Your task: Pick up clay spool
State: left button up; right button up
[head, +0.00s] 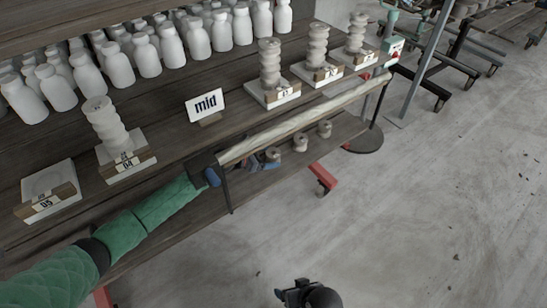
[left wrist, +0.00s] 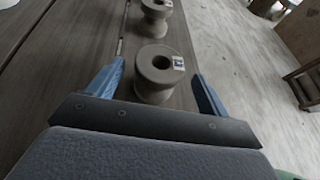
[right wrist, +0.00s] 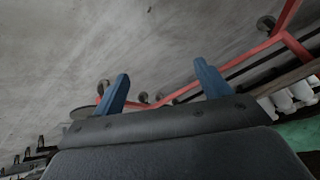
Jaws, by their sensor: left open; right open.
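Several grey clay spools (head: 300,144) stand in a row on the lower shelf, partly under the upper shelf's edge. My left gripper (head: 264,164) reaches in beside the nearest spool (head: 273,154), mostly hidden behind the shelf's edge. In the left wrist view that spool (left wrist: 151,82), upright with a small label on its top, stands just ahead and between the open blue fingers. No firm contact shows. A second spool (left wrist: 157,16) stands beyond it. My right gripper (head: 287,295) is low over the floor; in the right wrist view its fingers (right wrist: 165,80) are open and empty.
The upper shelf holds stacked clay pieces (head: 269,62) on numbered bases, an empty base (head: 50,190), a "mid" sign (head: 206,104) and many white bottles (head: 146,55). A shelf post (head: 226,188) stands close to my left wrist. The floor at right (head: 440,200) is mostly clear.

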aim_at(277, 153)
pick_arm(q)
jog(key=x, duration=0.3)
jog(key=shift+w+d+r, duration=0.2)
jog(key=shift+w, duration=0.05)
jog(key=shift+w+d+f, duration=0.2)
jog(key=shift+d, duration=0.2)
pick_arm(e)
notch_tip(277, 153, up, 3)
jog(key=shift+s+f, duration=0.1)
jog(key=shift+f, duration=0.1)
pick_arm(q)
jog(key=c, duration=1.2)
pick_arm(e)
jog(key=shift+f, duration=0.1)
pick_arm(q)
jog(key=shift+w, duration=0.1)
